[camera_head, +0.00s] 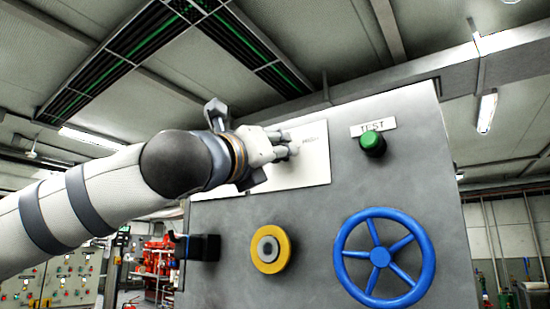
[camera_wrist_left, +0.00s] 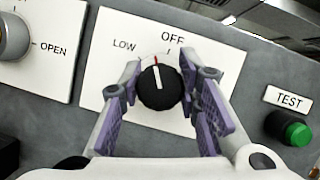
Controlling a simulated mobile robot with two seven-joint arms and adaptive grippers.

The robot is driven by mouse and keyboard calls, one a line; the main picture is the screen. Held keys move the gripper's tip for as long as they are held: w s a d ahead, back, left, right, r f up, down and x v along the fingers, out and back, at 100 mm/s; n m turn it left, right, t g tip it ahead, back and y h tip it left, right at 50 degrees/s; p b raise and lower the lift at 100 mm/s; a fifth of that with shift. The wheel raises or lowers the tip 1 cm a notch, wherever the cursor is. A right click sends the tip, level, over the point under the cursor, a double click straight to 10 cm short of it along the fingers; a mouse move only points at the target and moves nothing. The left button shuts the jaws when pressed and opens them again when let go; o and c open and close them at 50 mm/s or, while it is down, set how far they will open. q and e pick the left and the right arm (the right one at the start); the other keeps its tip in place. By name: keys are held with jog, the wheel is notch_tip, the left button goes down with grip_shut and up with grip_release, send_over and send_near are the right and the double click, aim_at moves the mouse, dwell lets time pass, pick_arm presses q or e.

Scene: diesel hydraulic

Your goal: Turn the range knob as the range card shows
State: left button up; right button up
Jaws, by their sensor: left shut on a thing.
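The range knob (camera_wrist_left: 158,90) is black with a white line on its face and a red mark at its top edge. In the left wrist view it sits on a white plate (camera_wrist_left: 96,65) lettered LOW and OFF. The line points up and a little left, between LOW and the OFF tick. My left gripper (camera_wrist_left: 162,84) is shut on the knob, a finger on each side. In the head view the left gripper (camera_head: 291,146) is at the white plate (camera_head: 315,170) and hides the knob. The right gripper is not in view. I cannot make out a range card.
Right of the plate is a green TEST button (camera_head: 372,143). Below are a yellow-ringed knob (camera_head: 270,249) and a blue handwheel (camera_head: 381,256). In the left wrist view a grey knob (camera_wrist_left: 12,38) stands left, by the word OPEN.

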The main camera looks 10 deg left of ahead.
pick_arm(q)
jog(key=n+y, duration=0.1)
jog(key=n, duration=0.1)
jog(key=n+y, duration=0.1)
jog(key=n, duration=0.2)
jog(key=shift+n+y, duration=0.3)
jog(key=shift+y, duration=0.1)
jog(key=shift+n+g+y, duration=0.3)
jog(key=shift+n+y, duration=0.3)
jog(key=shift+n, duration=1)
jog(key=o, duration=1.2)
jog(key=shift+s, duration=0.1)
jog(key=v, duration=1.1)
jog(key=shift+s+a, duration=0.1)
jog(key=shift+s, duration=0.3)
